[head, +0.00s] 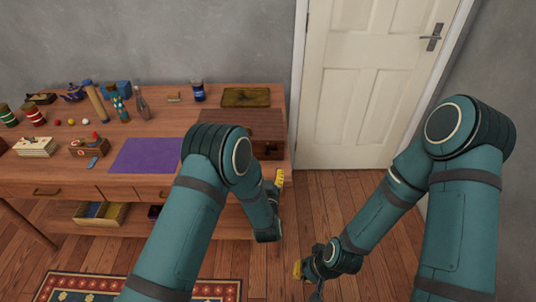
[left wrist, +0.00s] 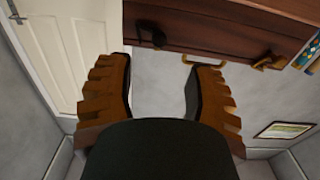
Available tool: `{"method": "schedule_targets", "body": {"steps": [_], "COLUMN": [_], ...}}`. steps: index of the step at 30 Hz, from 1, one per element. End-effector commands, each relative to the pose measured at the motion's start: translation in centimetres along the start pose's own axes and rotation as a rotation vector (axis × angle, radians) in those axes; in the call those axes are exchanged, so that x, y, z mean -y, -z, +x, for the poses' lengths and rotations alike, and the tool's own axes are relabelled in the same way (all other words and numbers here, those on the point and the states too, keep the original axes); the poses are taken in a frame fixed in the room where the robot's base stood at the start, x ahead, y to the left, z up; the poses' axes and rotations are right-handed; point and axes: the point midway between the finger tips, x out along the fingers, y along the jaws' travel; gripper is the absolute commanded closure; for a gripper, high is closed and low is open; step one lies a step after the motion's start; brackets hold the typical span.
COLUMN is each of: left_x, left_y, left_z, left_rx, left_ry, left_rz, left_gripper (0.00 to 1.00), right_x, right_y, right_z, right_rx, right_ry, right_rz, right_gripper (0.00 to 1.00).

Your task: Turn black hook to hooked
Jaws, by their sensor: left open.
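A dark hook-like piece, which looks like the black hook (left wrist: 150,36), shows in the left wrist view on the side of a brown wooden body (left wrist: 215,22). Its exact turn is too small to tell. It lies beyond and between the tips of my left gripper (left wrist: 162,68), apart from them. That gripper is open and empty. In the head view my left gripper (head: 277,181) is beside the right end of the table, partly hidden by my arm. My right gripper (head: 299,269) hangs low over the floor; its jaws are too small to read.
The wooden table (head: 60,175) holds a purple mat (head: 145,155), a brown case (head: 243,124), a bottle (head: 141,105) and a blue jar (head: 198,92). Brass-coloured fittings (left wrist: 265,62) show near the hook. A white door (head: 370,80) stands behind open floor.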

Motion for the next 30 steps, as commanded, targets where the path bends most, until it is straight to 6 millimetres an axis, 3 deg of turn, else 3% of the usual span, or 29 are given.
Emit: {"method": "schedule_targets", "body": {"steps": [9,15,28,29,30], "left_x": [0.1,0.0,0.0,0.0,0.0], "left_y": [-0.1,-0.1,0.0,0.0,0.0], "left_z": [6.2,8.6,9.4,9.4,9.4], "left_rx": [-0.003,0.0,0.002,0.002,0.002], "left_ry": [0.001,0.0,0.0,0.0,0.0], "left_rz": [-0.001,0.0,0.0,0.0,0.0], "left_gripper": [0.47,0.47,0.47,0.52,0.66], "right_x": [-0.4,-0.5,-0.6,-0.6,-0.6], "right_y": [0.1,0.2,0.2,0.2,0.2], "right_z": [1.0,1.4,1.4,1.4,1.4], "right_rx": [-0.005,-0.008,-0.008,-0.008,-0.008], "right_ry": [-0.001,-0.001,-0.001,-0.001,-0.001], "right_rz": [0.0,0.0,0.0,0.0,0.0], "right_gripper": [1.0,1.0,1.0,1.0,1.0]}}
